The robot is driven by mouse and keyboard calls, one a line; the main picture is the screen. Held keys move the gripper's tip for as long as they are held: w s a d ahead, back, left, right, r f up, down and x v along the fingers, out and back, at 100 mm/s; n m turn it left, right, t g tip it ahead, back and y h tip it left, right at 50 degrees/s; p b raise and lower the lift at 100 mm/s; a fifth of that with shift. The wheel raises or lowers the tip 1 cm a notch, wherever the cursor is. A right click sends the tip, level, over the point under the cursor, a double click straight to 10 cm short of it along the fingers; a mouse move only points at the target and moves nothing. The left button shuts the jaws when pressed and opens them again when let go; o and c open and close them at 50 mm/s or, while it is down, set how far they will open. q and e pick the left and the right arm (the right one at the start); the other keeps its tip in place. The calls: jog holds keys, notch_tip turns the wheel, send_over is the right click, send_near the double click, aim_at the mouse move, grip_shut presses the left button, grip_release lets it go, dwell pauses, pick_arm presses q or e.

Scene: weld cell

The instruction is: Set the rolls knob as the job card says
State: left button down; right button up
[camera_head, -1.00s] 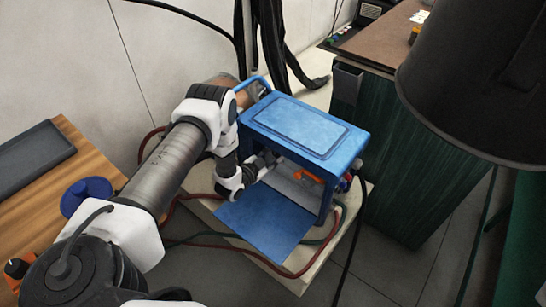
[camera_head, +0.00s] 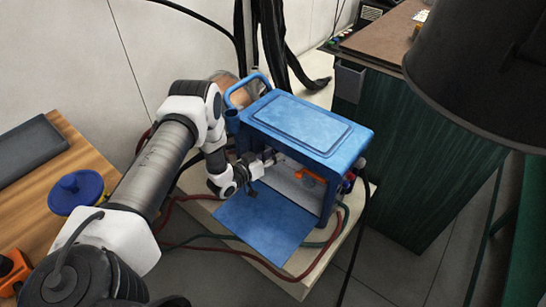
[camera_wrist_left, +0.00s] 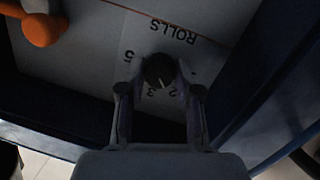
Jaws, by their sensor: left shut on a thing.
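The rolls knob (camera_wrist_left: 159,70) is a small dark round knob on a pale panel in the left wrist view. The printed word ROLLS reads upside down above it, with digits 5, 3 and 2 around it. Its white pointer line points down, toward about the 2 and 3; the exact mark is unclear. My left gripper (camera_wrist_left: 159,92) is shut on the knob, one finger on each side. In the head view my left gripper (camera_head: 268,161) reaches into the open side of the blue machine (camera_head: 306,123). I cannot make out a job card. My right gripper is out of view.
An orange part (camera_head: 310,176) sits inside the machine, and an orange knob (camera_wrist_left: 42,27) shows in the wrist view. The blue door (camera_head: 262,222) hangs open. Red and green hoses (camera_head: 200,243) lie around it. A large dark cylinder (camera_head: 470,85) stands at the right.

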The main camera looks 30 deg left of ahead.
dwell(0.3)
pick_arm(q)
jog(key=c, duration=0.8)
grip_release()
jog(key=v, duration=1.2)
